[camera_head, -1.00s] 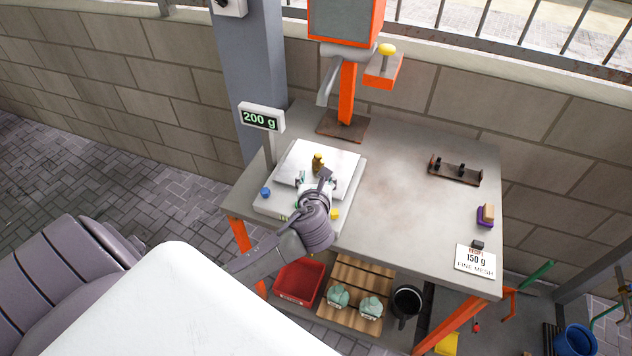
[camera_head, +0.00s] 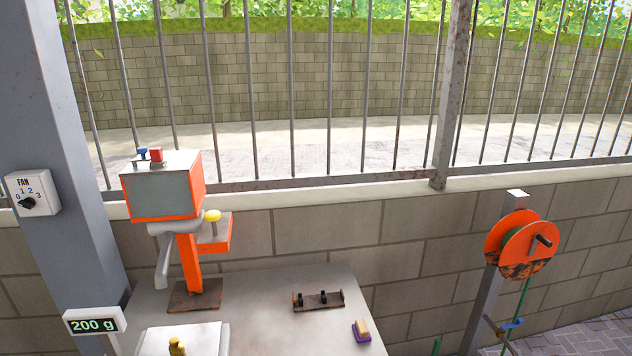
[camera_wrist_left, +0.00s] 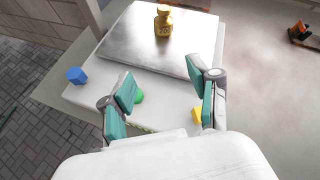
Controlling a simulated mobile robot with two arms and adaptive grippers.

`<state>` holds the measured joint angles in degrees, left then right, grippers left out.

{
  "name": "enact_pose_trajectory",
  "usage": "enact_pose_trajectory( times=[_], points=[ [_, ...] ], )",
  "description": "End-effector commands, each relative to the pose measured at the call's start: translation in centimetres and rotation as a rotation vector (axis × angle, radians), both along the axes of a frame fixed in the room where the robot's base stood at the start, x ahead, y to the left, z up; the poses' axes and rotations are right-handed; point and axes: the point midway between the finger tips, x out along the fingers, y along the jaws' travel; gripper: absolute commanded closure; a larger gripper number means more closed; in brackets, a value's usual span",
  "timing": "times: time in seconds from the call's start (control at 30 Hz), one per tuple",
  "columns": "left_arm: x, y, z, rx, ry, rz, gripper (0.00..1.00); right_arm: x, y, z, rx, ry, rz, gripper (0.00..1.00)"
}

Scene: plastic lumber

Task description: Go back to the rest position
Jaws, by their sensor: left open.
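My left gripper (camera_wrist_left: 160,98) is open and empty in the left wrist view, with its teal finger pads apart over the front edge of the scale. A brass weight (camera_wrist_left: 163,20) stands upright on the scale's metal plate (camera_wrist_left: 140,45), ahead of the fingertips and apart from them. In the head view the top of the weight (camera_head: 177,346) shows at the bottom edge, on the scale plate (camera_head: 212,340). The scale display (camera_head: 94,325) reads 200 g. Neither of my grippers shows in the head view.
An orange machine (camera_head: 165,190) with a yellow knob stands at the back of the grey table (camera_head: 265,300). A small dark rack (camera_head: 318,300) and a purple-and-tan block (camera_head: 361,331) lie on the right. A fan switch (camera_head: 33,192) is on the column. An orange reel (camera_head: 522,244) stands right.

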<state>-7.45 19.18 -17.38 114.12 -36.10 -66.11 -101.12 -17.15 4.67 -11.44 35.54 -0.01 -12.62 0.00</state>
Motion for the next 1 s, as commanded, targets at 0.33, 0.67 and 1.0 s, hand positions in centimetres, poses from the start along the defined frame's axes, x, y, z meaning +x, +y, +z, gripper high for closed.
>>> enact_pose_trajectory(
  times=[0.33, 0.67, 1.0],
  points=[
    [-11.9, -4.9, -3.8, -1.008, -0.119, 0.75, 0.39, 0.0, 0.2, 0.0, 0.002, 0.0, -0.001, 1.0],
    [-18.9, -8.3, -3.6, -1.432, -0.172, 1.345, 0.39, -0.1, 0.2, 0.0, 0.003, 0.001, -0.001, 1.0],
    [-21.7, -10.1, -5.5, -1.561, -0.197, 1.691, 0.39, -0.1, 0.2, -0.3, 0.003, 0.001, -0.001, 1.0]
  ],
)
